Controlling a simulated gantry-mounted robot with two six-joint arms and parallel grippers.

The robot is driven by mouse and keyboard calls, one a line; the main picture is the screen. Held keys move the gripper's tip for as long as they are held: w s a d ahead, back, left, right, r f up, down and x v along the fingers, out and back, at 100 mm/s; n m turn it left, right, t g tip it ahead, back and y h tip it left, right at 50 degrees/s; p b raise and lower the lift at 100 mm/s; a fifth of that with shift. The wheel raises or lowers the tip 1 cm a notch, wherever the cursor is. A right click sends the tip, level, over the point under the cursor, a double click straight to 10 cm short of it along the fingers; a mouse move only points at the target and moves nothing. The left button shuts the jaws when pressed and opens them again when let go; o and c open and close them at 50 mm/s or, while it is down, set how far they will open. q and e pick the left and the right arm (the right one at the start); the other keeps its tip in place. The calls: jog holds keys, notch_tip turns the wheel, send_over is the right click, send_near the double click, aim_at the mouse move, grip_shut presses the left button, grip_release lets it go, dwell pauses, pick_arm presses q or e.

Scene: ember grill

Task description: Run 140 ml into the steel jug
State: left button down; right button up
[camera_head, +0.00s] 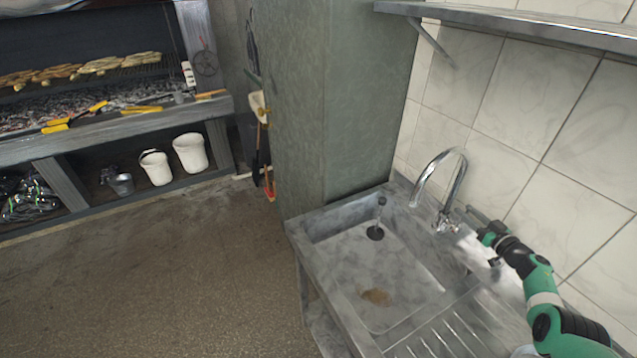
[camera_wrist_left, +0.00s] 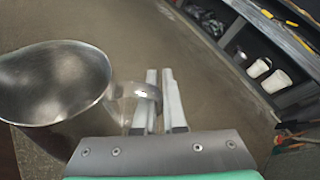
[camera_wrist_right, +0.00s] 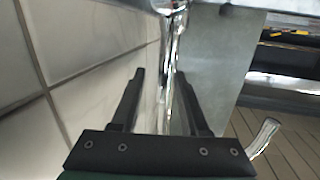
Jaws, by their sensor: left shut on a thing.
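The steel jug (camera_wrist_left: 55,85) is at the left of the left wrist view, its round mouth towards the camera; I see no water in it. My left gripper (camera_wrist_left: 160,95) is shut on its handle; neither shows in the head view. The chrome tap (camera_head: 447,190) stands behind the sink basin, its spout arching left over it. No stream shows. My right gripper (camera_head: 476,218) is beside the tap's base at the right. In the right wrist view the gripper (camera_wrist_right: 167,95) is open, with a chrome part of the tap (camera_wrist_right: 172,70) between its fingers; contact is unclear.
The sink basin (camera_head: 345,262) holds a dark plug-like piece (camera_head: 375,233) and a brown patch (camera_head: 377,297). A ribbed drainboard (camera_head: 455,335) lies at its front right. A green pillar (camera_head: 330,110) stands left of the tap; a shelf (camera_head: 530,22) hangs above. The tiled wall is close behind.

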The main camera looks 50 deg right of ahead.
jog(key=shift+r, duration=0.1)
jog(key=f+p+v, duration=0.1)
jog(key=p+v, duration=0.7)
jog(key=v, duration=0.4)
jog(key=shift+r, duration=0.4)
